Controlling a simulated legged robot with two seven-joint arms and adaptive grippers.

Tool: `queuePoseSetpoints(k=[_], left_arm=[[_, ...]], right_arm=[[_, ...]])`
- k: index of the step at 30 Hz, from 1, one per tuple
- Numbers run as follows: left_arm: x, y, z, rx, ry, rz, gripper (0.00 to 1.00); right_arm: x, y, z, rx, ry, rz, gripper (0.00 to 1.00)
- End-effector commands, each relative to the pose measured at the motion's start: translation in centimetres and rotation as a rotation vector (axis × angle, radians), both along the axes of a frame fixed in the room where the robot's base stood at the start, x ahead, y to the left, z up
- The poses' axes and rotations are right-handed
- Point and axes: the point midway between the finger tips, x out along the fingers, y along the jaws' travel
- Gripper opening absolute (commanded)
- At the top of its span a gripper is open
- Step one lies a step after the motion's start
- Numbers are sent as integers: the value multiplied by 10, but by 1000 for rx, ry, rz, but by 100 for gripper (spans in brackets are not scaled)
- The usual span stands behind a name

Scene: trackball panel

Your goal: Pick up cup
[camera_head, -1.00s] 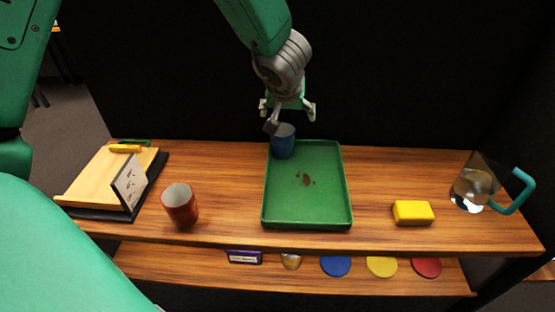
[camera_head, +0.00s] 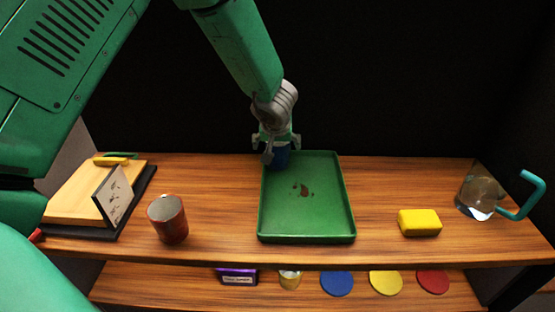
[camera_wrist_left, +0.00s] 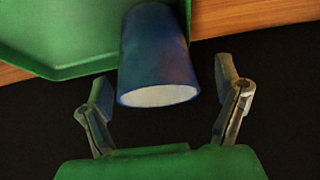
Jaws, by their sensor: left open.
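A blue cup (camera_head: 279,159) stands in the far left corner of the green tray (camera_head: 350,236), largely hidden by my left gripper in the head view. My left gripper (camera_head: 276,141) comes from above and is open at the cup. In the left wrist view the cup (camera_wrist_left: 158,60) lies between the two open fingers of the gripper (camera_wrist_left: 164,95), with a gap on each side. Its pale rim or opening faces the gripper. A red cup (camera_head: 168,219) stands on the wooden shelf left of the tray. My right gripper is not in view.
A wooden board (camera_head: 78,192) with a propped card (camera_head: 113,195) is at the left. A yellow block (camera_head: 419,222) and a clear jug with a teal handle (camera_head: 478,195) are at the right. Coloured discs (camera_head: 337,283) lie on the lower shelf (camera_head: 190,287).

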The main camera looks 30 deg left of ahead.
Motion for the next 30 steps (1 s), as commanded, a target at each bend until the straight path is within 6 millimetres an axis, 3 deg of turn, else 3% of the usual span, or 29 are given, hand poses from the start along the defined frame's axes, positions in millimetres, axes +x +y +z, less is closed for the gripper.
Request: queuePoseSetpoints(k=[3, 11, 15, 16, 26, 30], left_arm=[[6, 2, -10, 2, -2, -2, 84], [7, 1, -9, 4, -3, -3, 84], [7, 2, -10, 2, -2, -2, 35], [7, 3, -10, 1, -3, -1, 28], [7, 3, -11, 2, -2, -1, 27], [7, 3, -2, 1, -3, 1, 27]], right_arm=[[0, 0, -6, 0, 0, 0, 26], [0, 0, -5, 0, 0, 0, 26], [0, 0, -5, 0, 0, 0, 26], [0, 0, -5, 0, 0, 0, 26], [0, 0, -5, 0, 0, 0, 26], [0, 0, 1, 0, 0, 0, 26]])
